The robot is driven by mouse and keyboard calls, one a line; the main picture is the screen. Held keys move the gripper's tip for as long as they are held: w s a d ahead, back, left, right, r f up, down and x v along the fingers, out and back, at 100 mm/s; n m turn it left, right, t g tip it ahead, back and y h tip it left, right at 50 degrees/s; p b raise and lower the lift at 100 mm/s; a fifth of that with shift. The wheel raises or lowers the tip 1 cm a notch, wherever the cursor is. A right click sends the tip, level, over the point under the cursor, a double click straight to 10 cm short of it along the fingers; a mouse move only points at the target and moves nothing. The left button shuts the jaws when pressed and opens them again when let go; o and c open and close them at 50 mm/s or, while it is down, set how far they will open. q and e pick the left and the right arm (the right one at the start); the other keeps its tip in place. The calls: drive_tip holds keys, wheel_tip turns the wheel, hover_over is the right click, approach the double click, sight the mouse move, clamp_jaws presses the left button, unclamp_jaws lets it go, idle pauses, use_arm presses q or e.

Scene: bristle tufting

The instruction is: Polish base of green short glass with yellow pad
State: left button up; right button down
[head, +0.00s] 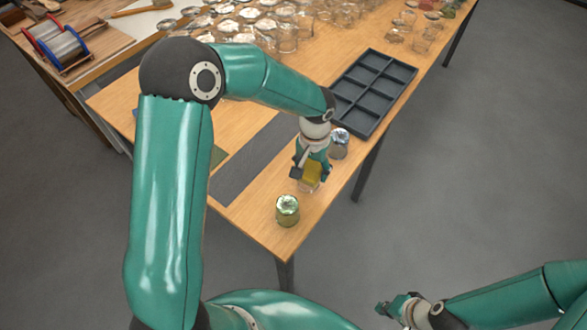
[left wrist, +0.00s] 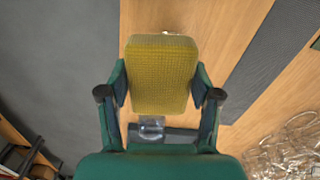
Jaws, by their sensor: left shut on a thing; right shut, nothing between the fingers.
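My left gripper (head: 311,172) is shut on the yellow pad (head: 313,174) above the table's front part. In the left wrist view the pad (left wrist: 162,75) fills the space between the two fingers (left wrist: 160,97). The green short glass (head: 288,210) stands near the table's front corner, base apparently up, below and left of the pad and apart from it. A clear glass shows partly under the pad in the head view. My right gripper (head: 389,308) is shut and empty, off the table at the lower right.
A clear glass (head: 339,143) stands just behind the left gripper. A dark compartment tray (head: 373,90) lies further back. A grey mat (head: 245,165) lies left of the gripper. Many glasses (head: 287,38) crowd the far table. A wire spool (head: 58,43) stands at the far left.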

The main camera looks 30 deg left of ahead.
sight(296, 199)
use_arm(q)
drive_tip(key=shift+d+r, duration=0.1)
drive_tip(key=shift+d, duration=0.1)
drive_tip(key=s+r+n, duration=0.4)
drive_tip(key=s+r, duration=0.2)
drive_tip(key=s, duration=0.1)
drive_tip(key=shift+a+f+b, duration=0.2)
drive_tip(key=shift+f+b, duration=0.8)
drive_tip(key=shift+f, duration=0.5)
drive_tip(key=shift+a+f+b, duration=0.2)
drive_tip(key=shift+f+b, duration=0.8)
drive_tip(key=shift+f, duration=0.5)
drive_tip(key=shift+f+b, duration=1)
drive_tip(key=shift+s, duration=0.15)
